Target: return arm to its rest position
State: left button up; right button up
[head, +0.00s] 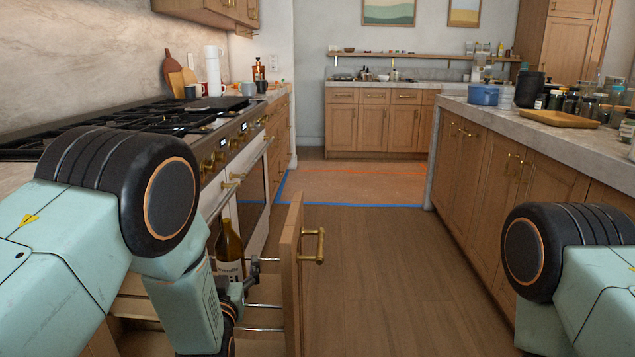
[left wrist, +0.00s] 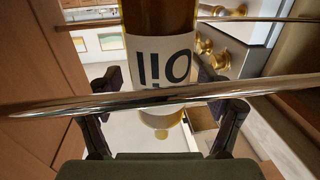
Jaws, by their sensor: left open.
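My left arm (head: 150,230) reaches down from the left in the head view. My left gripper (head: 250,277) is partly hidden behind its own arm, beside a bottle with a white label (head: 230,243). In the left wrist view my left gripper (left wrist: 162,92) is open, its two dark fingers spread to either side of the lower part of the bottle (left wrist: 160,52). I cannot tell whether they touch it. The bottle stands in an open pull-out drawer (head: 291,275). Only part of my right arm (head: 565,260) shows; its gripper is out of view.
A shiny metal rail (left wrist: 150,101) crosses in front of the bottle and fingers. The drawer front has a brass handle (head: 320,246). The stove (head: 215,135) stands left and an island counter (head: 540,125) with jars right. The wooden floor (head: 390,270) between is clear.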

pick_arm(q)
jog(key=shift+w+a, duration=0.1)
jog(key=shift+w, duration=0.3)
jog(key=shift+r, duration=0.2)
jog(key=shift+f, duration=0.1)
